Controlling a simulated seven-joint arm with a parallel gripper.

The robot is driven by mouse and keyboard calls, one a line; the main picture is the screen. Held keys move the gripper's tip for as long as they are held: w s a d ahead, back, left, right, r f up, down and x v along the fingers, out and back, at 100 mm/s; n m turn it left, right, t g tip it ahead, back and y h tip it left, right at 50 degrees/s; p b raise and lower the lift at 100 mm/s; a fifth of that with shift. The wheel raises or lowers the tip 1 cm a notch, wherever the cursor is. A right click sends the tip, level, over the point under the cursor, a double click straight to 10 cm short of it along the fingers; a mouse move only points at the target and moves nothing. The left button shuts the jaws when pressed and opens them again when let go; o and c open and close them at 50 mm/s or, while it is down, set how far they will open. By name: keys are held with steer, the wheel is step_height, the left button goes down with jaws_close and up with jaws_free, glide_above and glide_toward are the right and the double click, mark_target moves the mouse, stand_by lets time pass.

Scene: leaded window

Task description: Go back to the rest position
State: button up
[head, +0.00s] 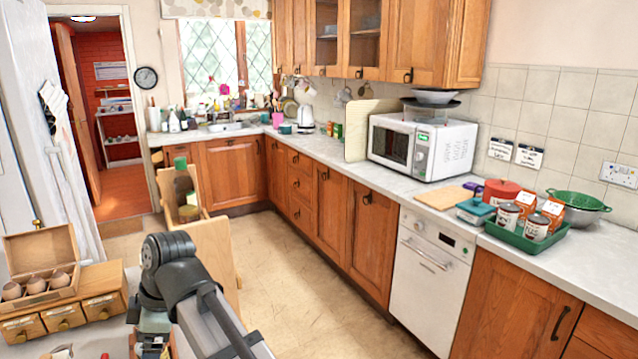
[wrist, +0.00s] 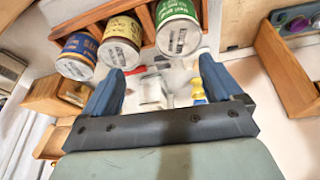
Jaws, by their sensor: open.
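My gripper (wrist: 160,80) shows in the wrist view with two blue fingers spread apart. It is open, and no object is held between the fingers. Beyond and between the fingertips are a small clear or whitish item (wrist: 150,92), a red item (wrist: 140,71) and a yellow and blue item (wrist: 198,90). I cannot tell how far they are from the fingers. In the head view my arm reaches in at the bottom left, and my gripper cannot be made out clearly there.
In the wrist view, several cans (wrist: 178,30) lie in a wooden rack (wrist: 100,17) just past the fingers. In the head view, an egg box (head: 40,250) and small wooden drawers (head: 64,316) are left of my arm. The kitchen floor (head: 300,300) is clear to the right.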

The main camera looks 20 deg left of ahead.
steer(key=w+d+f+m+t+h, duration=0.1)
steer(key=w+d+f+m, duration=0.5)
steer(key=w+d+f, duration=0.75)
steer(key=w+d+f+m+g+h, duration=0.1)
steer(key=w+d+f+m, duration=0.2)
steer(key=d+f, duration=0.75)
steer(key=w+d+f+m+h, duration=0.15)
steer(key=d+f+m, duration=0.4)
steer(key=f, duration=0.75)
steer(key=s+d+f+m+g, duration=0.15)
steer(key=s+d+f, duration=0.25)
steer(key=d+f, duration=0.45)
steer(key=s+d+f+m+g, duration=0.1)
steer(key=s+d+f+m, duration=0.25)
steer(key=d+f, duration=0.45)
steer(key=s+d+f+m, duration=0.2)
steer(key=s+d+f, duration=0.1)
steer(key=s, duration=0.3)
steer(key=s+d+f+m+g, duration=0.1)
steer(key=s+d+f+m, duration=0.1)
steer(key=s+d, duration=0.3)
steer(key=s+d+f+m+g, duration=0.1)
steer(key=s+d+f, duration=0.3)
steer(key=s, duration=0.4)
steer(key=shift+s+d+m, duration=0.4)
steer(key=shift+d+m, duration=0.15)
steer(key=shift+d, duration=0.05)
